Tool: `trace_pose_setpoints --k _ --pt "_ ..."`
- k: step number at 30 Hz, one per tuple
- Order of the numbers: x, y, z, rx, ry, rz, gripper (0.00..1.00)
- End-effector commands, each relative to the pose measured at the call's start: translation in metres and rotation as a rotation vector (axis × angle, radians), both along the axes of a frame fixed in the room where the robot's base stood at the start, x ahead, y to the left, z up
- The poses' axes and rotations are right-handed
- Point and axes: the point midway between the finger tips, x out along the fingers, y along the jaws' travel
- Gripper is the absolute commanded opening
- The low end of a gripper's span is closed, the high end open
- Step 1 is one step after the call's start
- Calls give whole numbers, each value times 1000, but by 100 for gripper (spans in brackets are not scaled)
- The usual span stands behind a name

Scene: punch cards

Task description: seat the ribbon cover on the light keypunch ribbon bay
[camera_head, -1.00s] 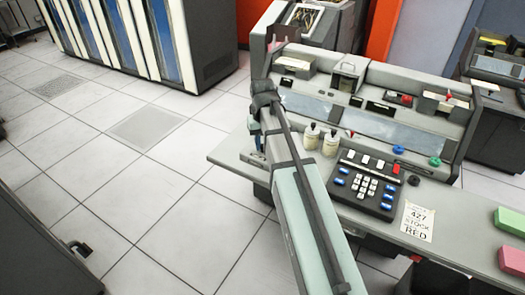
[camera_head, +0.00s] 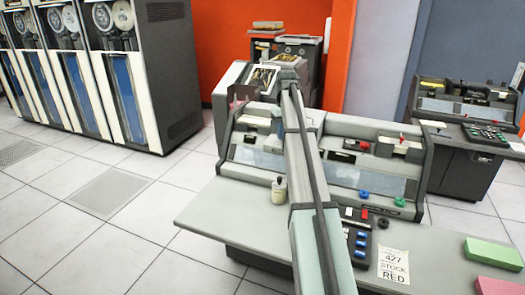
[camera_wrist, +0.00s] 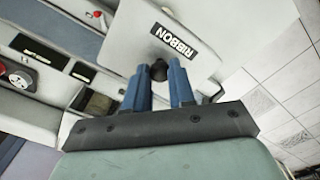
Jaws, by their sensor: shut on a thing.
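The ribbon cover (camera_wrist: 188,40) is a pale plate with a black "RIBBON" label, seen in the wrist view. My gripper (camera_wrist: 160,76) has its blue fingers shut on the cover's black knob (camera_wrist: 159,69). In the head view the light keypunch (camera_head: 350,178) stands in the middle, and my arm crosses in front of it. A blue part of my gripper (camera_head: 280,129) shows just left of the arm, before the keypunch's upper panel. The cover is hard to make out there. I cannot tell which opening is the ribbon bay, or whether the cover touches the machine.
A black keypad (camera_head: 358,240), a paper note (camera_head: 393,266), a green block (camera_head: 493,253) and a pink block (camera_head: 498,286) lie to the right. The left desk top is clear.

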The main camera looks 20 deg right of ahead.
Motion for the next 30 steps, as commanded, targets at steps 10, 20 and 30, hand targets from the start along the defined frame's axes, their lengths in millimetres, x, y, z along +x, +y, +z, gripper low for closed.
trace_pose_setpoints --k 10,20,30 --pt "25 -141 25 0 0 -4 0" --pt "26 -255 28 1 1 -4 0" --pt "18 -355 5 1 1 -5 0"
